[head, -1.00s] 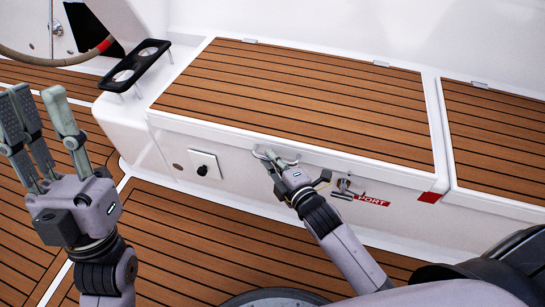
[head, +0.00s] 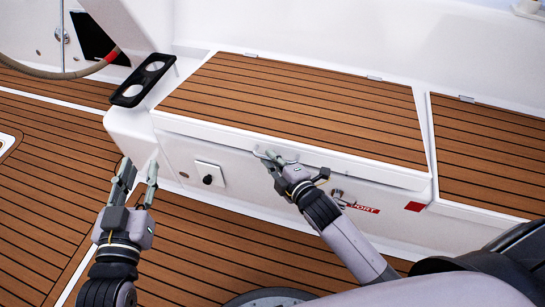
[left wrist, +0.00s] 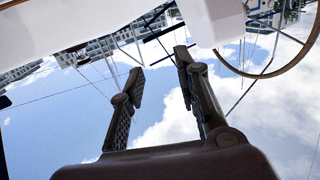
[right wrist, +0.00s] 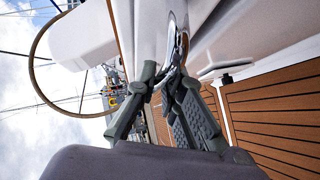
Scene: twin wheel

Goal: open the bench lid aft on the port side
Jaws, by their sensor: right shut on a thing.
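The bench lid (head: 300,105) is a teak-slatted panel with a white rim, hinged along its back edge. Its front edge stands slightly above the white bench front, most clearly at the right corner. A chrome handle (head: 289,161) sits at the lid's front edge and also shows in the right wrist view (right wrist: 172,45). My right gripper (head: 271,163) is shut on this handle, its fingers (right wrist: 158,88) around the metal and partly hiding it. My left gripper (head: 139,172) is open and empty above the deck, left of the bench; its fingers also show in the left wrist view (left wrist: 160,72).
A black cup holder (head: 142,82) stands at the bench's left end. A steering wheel (head: 85,70) is at the upper left. A second teak lid (head: 490,140) adjoins on the right. The bench front carries a switch panel (head: 209,176) and a red label (head: 360,207). The teak deck is clear.

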